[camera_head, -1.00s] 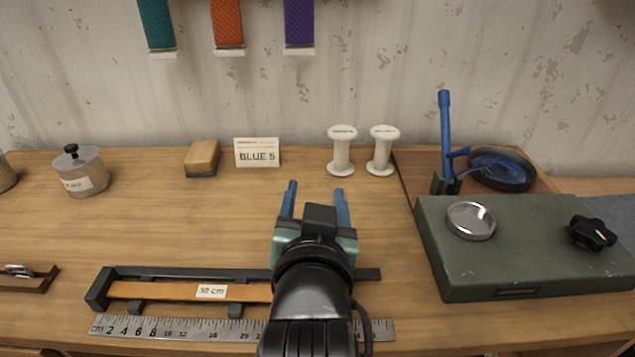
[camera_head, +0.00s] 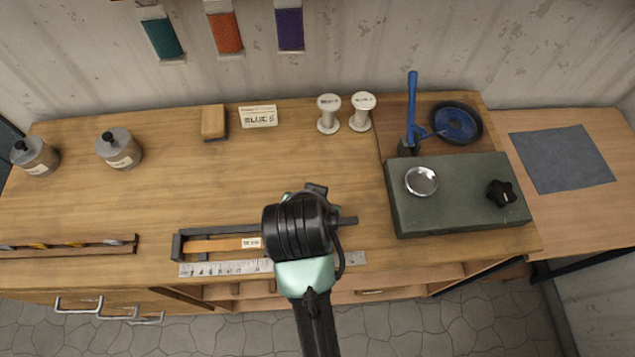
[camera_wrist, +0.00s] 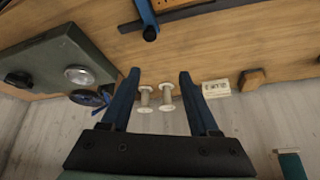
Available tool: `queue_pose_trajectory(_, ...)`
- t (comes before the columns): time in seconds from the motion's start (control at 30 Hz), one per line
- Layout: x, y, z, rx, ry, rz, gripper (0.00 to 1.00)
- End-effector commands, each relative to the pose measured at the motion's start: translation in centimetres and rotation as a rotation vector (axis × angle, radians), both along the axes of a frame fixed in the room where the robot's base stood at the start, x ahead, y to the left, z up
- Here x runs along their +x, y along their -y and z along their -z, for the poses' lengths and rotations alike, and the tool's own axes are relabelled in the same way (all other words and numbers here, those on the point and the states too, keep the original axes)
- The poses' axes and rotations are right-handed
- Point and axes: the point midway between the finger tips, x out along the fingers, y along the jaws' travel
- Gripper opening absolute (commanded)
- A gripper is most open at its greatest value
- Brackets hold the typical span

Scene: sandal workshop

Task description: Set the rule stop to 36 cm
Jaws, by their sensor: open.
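The cutting rule (camera_head: 222,268) lies along the bench's front edge in the head view. Its dark frame (camera_head: 177,246) holds an orange strip (camera_head: 205,246) with a small white label (camera_head: 250,243), too small to read surely. My arm covers the rule's right part, and I cannot make out the stop in the head view. In the wrist view a blue bar with a black end (camera_wrist: 147,20) stands by a dark rail (camera_wrist: 185,10); it may be the stop. My gripper (camera_wrist: 159,78) has its blue fingers apart and empty, pointing toward the wall; its tips are hidden in the head view.
A green box (camera_head: 455,205) with a metal dish (camera_head: 421,181) and black knob stands right. Canisters (camera_head: 119,150) are left. The middle bench is clear.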

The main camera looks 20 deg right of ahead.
Motion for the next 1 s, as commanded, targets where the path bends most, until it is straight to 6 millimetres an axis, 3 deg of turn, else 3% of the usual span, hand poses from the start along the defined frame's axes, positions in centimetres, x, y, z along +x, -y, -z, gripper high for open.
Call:
queue_pose_trajectory(0.03,-0.9,0.1,-1.7,0.006,-0.035,0.015,0.61)
queue_pose_trajectory(0.2,-3.0,0.2,-2.1,0.02,-0.113,0.049,0.61)
queue_pose_trajectory(0.37,-3.6,0.3,-1.7,0.025,-0.137,0.06,0.61)
queue_pose_trajectory(0.57,-3.0,0.8,0.5,0.025,-0.141,0.061,0.61)
queue_pose_trajectory(1.0,-0.6,2.6,7.4,0.026,-0.137,0.059,0.61)
